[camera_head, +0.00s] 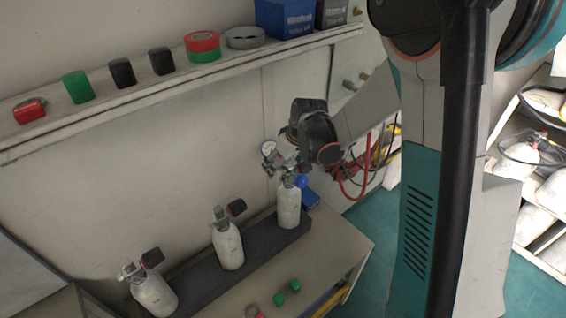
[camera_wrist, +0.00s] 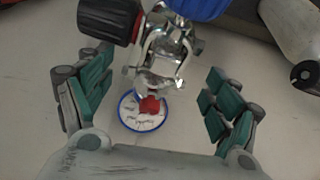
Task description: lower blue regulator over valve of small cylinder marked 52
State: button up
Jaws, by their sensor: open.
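A regulator (camera_wrist: 165,50) with a metal yoke, a black knob with a red band and a blue-rimmed gauge (camera_wrist: 140,117) lies between my fingers in the wrist view. A blue part (camera_wrist: 200,8) shows at that view's top edge. My gripper (camera_wrist: 158,80) is open, with a gap on both sides of the metal yoke. In the head view the gauge (camera_head: 268,148) and blue part (camera_head: 301,181) are at the top of the right white cylinder (camera_head: 289,206). My wrist partly hides the regulator, so I cannot tell how it sits on the valve. No number is readable.
Two other white cylinders, the middle one (camera_head: 228,247) and left one (camera_head: 155,295), stand on the dark strip (camera_head: 265,240). A wall shelf (camera_head: 110,108) holds tapes, caps and boxes above. Red and yellow hoses (camera_head: 350,185) hang to the right. Small green pieces (camera_head: 294,285) lie in front.

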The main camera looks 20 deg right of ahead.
jog(key=v, duration=1.2)
dwell(0.5)
jog(key=shift+s, duration=0.1)
jog(key=s+a+r+m+t+h+b, duration=0.1)
jog(key=s+r+m, duration=0.1)
jog(key=s, duration=0.9)
jog(key=s+r+m+t, duration=0.2)
jog(key=s, duration=0.9)
jog(key=shift+a+r+m+h+b, duration=0.3)
jog(key=shift+a+r+h+b, duration=0.05)
jog(key=shift+a+h, duration=0.05)
